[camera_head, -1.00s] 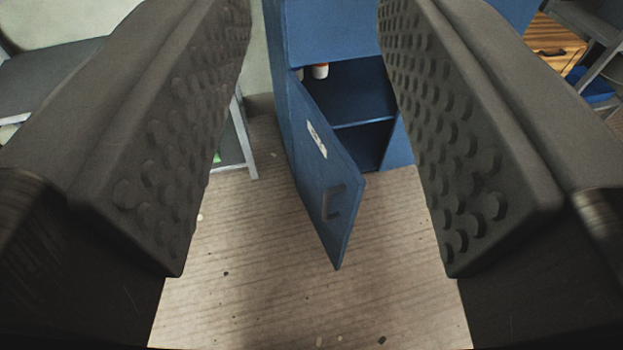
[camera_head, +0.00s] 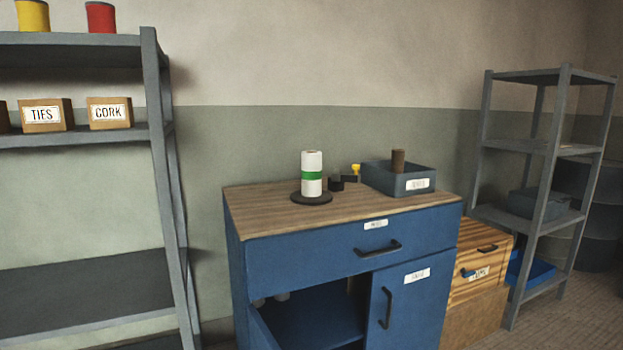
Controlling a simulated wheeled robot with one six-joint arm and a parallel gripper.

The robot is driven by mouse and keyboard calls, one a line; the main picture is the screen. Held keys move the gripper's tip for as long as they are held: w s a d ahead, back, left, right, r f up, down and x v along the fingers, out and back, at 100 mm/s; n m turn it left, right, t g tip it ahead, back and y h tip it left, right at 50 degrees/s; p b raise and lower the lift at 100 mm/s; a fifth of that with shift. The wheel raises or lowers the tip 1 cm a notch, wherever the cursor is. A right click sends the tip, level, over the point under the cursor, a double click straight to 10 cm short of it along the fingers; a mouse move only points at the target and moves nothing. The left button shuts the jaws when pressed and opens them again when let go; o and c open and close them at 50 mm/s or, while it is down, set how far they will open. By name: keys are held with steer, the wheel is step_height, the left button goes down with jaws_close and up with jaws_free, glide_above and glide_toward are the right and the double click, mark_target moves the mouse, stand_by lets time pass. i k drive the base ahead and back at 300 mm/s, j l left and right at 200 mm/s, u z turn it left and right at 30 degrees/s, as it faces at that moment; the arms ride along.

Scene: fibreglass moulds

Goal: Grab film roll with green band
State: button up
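The film roll with the green band (camera_head: 312,174) is a white upright cylinder with a green stripe around its middle. It stands on a dark round base (camera_head: 322,199) on the wooden top (camera_head: 262,207) of the blue cabinet (camera_head: 310,253), toward the left of that top. My gripper does not show in this view, so its fingers cannot be judged.
Right of the roll are small dark items, a yellow-topped object (camera_head: 355,171) and a grey bin (camera_head: 398,189) with a brown cylinder (camera_head: 398,161). The cabinet's left door stands open. Grey shelves (camera_head: 160,170) flank it left and right (camera_head: 545,200). A wooden crate (camera_head: 480,262) stands at right.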

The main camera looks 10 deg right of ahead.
mark_target(312, 161)
steer(key=i+l+u, duration=0.25)
steer(key=i+l, duration=0.2)
steer(key=l, duration=0.3)
steer(key=i+l+u, duration=0.15)
steer(key=l, duration=0.25)
steer(key=i+l+u, duration=0.15)
steer(key=l, duration=0.3)
steer(key=i+l+u, duration=0.15)
steer(key=l, duration=0.3)
steer(key=i+l+u, duration=0.1)
steer(key=i+l, duration=0.15)
steer(key=l, duration=0.2)
steer(key=i+l+u, duration=0.15)
steer(key=l, duration=0.35)
steer(key=i+l+u, duration=0.15)
steer(key=l, duration=0.35)
steer(key=k, duration=0.1)
